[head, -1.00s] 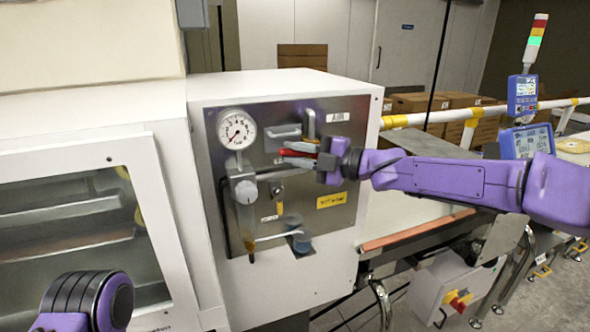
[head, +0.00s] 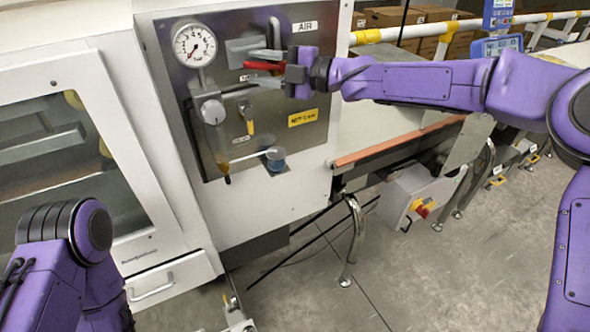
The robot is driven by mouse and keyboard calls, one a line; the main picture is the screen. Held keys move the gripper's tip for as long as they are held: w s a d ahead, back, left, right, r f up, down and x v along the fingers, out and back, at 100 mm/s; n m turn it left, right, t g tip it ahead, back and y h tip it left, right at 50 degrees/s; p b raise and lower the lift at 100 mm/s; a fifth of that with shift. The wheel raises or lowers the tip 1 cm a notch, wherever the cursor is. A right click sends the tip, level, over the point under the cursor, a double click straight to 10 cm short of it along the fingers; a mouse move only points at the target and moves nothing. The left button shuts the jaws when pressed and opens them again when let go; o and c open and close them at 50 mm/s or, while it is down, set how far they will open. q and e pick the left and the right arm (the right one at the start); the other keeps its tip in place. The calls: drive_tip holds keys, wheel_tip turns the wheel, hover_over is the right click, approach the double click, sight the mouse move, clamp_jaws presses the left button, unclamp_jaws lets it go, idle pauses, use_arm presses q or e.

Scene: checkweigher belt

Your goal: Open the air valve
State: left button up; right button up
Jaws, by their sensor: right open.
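The air valve's red lever (head: 262,66) lies roughly level on the steel panel (head: 215,90), below and left of the AIR label (head: 305,26). My right gripper (head: 268,68) reaches in from the right with its fingers open, one above and one below the red lever. I cannot tell whether either finger touches it. The gripper hides the lever's right end and the valve body. My left arm shows at the lower left, but its gripper is out of view.
A pressure gauge (head: 195,45), a grey knob (head: 212,111), a small yellow-tipped valve (head: 247,120) and a blue cup-like part (head: 276,158) crowd the panel. A conveyor (head: 400,140) is at right. A switch box (head: 415,195) sits below it.

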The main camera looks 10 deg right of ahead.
use_arm(q)
wheel_tip(320, 180, up, 5)
drive_tip(key=p, duration=0.4)
use_arm(e)
drive_tip(key=shift+a+r+n+g+h, duration=0.1)
drive_tip(key=shift+r+n+g+h, duration=0.15)
drive_tip(key=shift+n+h, duration=0.45)
drive_tip(key=d+b, duration=0.1)
drive_tip(key=d+f+b, duration=0.1)
drive_tip(key=shift+s+f+b, duration=0.25)
drive_tip(key=shift+s+b, duration=0.1)
drive_tip(key=shift+s, duration=0.05)
drive_tip(key=b+v, duration=0.2)
drive_tip(key=v, duration=0.6)
use_arm(q)
wheel_tip(320, 180, down, 10)
drive_tip(key=b, duration=0.5)
use_arm(e)
drive_tip(key=s+a+f+m+t+h, duration=0.1)
drive_tip(key=s+f+m, duration=0.1)
drive_tip(key=f+m, duration=0.7)
drive_tip(key=s+f+m+t+h, duration=0.2)
drive_tip(key=f+m, duration=0.8)
drive_tip(key=f, duration=1.5)
drive_tip(key=shift+a+h, duration=0.3)
drive_tip(key=shift+a, duration=0.1)
